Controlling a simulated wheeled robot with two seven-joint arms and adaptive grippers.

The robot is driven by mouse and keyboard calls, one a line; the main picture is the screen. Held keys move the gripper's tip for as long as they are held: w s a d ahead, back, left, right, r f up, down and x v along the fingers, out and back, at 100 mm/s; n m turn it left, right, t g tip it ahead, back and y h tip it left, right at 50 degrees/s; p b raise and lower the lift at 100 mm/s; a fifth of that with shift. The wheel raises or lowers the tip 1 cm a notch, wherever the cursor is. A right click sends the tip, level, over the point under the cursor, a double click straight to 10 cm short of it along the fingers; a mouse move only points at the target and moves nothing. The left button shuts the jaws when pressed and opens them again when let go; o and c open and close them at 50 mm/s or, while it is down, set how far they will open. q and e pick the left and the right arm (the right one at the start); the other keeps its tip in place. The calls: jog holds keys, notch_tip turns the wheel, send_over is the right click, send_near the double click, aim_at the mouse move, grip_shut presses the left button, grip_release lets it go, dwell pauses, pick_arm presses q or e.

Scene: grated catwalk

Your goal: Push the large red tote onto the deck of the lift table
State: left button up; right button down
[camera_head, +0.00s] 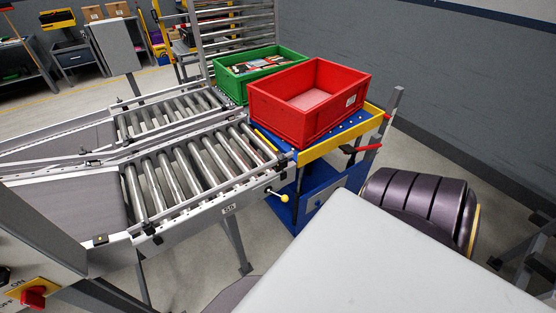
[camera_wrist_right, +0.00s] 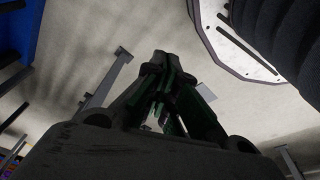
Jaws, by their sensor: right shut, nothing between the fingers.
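The large red tote (camera_head: 290,122) is upright and looks empty, with a small white label on its right side. In the head view it rests on the blue deck (camera_head: 348,131) of the lift table, which has a yellow edge (camera_head: 325,147). The tote's left side is close to the roller conveyor's end; its exact overlap with the deck's far side is hidden. My right gripper (camera_wrist_right: 160,62) shows only in the right wrist view, shut and empty above the floor, apart from the tote. My left gripper is not in view.
A green tote (camera_head: 232,85) holding several packs sits behind and left of the red tote. Roller conveyors (camera_head: 190,165) run from the left to the table. A yellow-knobbed lever (camera_head: 283,198) and a red handle (camera_head: 368,148) stick out. A grey wall (camera_head: 450,80) stands beyond.

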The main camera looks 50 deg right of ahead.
jog(key=s+d+f, duration=0.1)
jog(key=s+f, duration=0.5)
jog(key=s, duration=0.3)
jog(key=s+d+f+g, duration=0.1)
jog(key=s+d+f, duration=0.1)
jog(key=s+f, duration=0.5)
jog(key=s, duration=0.2)
jog(key=shift+s, duration=0.35)
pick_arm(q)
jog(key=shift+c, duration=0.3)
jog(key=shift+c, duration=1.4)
pick_arm(e)
jog(key=shift+r, duration=0.1)
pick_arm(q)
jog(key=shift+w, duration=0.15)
pick_arm(e)
jog(key=shift+s+d, duration=0.1)
jog(key=shift+s, duration=0.1)
